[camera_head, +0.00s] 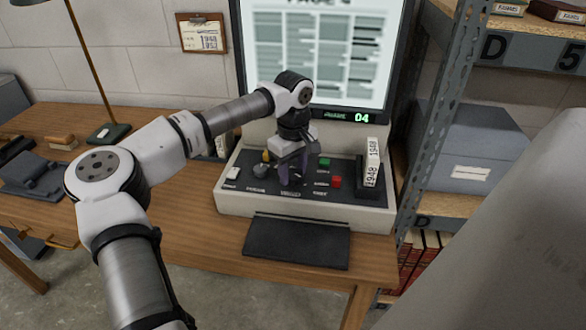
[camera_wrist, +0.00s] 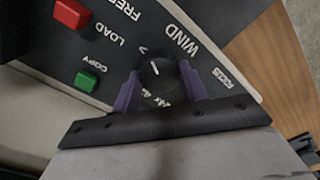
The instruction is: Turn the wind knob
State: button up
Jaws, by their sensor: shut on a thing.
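The wind knob (camera_wrist: 158,76) is a round black dial with a white pointer line, set in the dark control panel beside the "WIND" label in the wrist view. My gripper (camera_wrist: 160,82) has its purple fingers on either side of the knob, shut on it. In the head view my gripper (camera_head: 291,176) reaches down onto the middle of the panel (camera_head: 348,196) of the microfilm reader. There the fingers and wrist hide the knob.
A green button (camera_head: 324,161) and a red button (camera_head: 336,182) sit right of my gripper. A box marked 1948 (camera_head: 372,165) stands upright at the panel's right. The lit screen (camera_head: 318,55) rises behind. A dark plate (camera_head: 297,241) lies in front. A metal shelf post (camera_head: 440,120) is close at right.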

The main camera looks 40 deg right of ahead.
aim_at(293, 172)
dwell(0.4)
jog(key=o, duration=1)
notch_tip(293, 172, up, 14)
jog(key=b, duration=0.1)
